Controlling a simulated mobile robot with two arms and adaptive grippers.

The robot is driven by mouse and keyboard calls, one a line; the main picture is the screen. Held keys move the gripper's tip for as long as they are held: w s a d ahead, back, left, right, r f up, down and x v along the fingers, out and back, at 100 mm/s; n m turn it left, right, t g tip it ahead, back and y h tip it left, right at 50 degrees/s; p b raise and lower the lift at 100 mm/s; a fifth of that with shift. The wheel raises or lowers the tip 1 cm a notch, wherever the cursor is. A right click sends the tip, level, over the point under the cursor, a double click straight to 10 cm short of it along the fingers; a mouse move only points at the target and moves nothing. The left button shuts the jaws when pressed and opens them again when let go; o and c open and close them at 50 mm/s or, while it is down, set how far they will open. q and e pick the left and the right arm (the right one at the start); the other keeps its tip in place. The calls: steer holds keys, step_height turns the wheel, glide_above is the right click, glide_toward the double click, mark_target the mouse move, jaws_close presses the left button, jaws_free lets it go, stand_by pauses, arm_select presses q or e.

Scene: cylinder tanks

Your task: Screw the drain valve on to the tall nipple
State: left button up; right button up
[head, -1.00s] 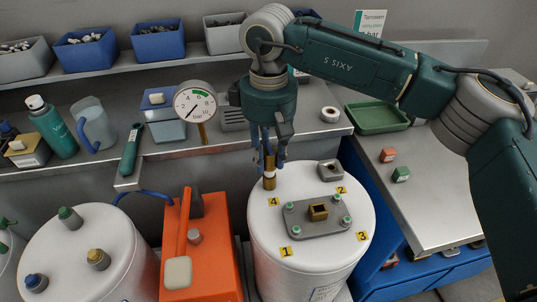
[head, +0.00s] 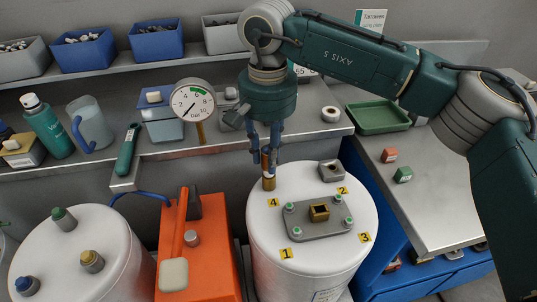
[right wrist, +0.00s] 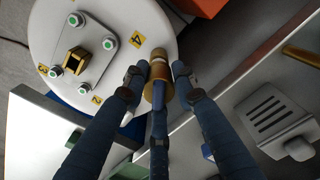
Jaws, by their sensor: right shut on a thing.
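The tall nipple (head: 268,184) is a brass stub with a pale band, upright on the white tank's top near label 4. It also shows in the right wrist view (right wrist: 159,58). My right gripper (head: 266,163) points straight down over it, its dark blue fingers shut around a brass piece (head: 265,159), apparently the drain valve. This piece is in line with the nipple and looks to meet it at the pale band; the fingers hide much of it. In the right wrist view (right wrist: 158,82) the fingers surround the brass. My left gripper is not in view.
The white tank (head: 300,255) carries a grey plate (head: 322,229) with a square brass fitting, and a small grey block (head: 331,170). A pressure gauge (head: 193,104) stands behind on the left. An orange unit (head: 197,262) stands left of the tank. A green tray (head: 379,118) lies right.

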steer(key=shift+s+a, duration=0.1)
steer(key=m, duration=0.2)
steer(key=shift+m+b, duration=0.3)
steer(key=m, duration=0.3)
steer(key=m+b, duration=0.1)
steer(key=m, duration=0.4)
steer(key=shift+m, duration=0.4)
steer(key=o, duration=0.8)
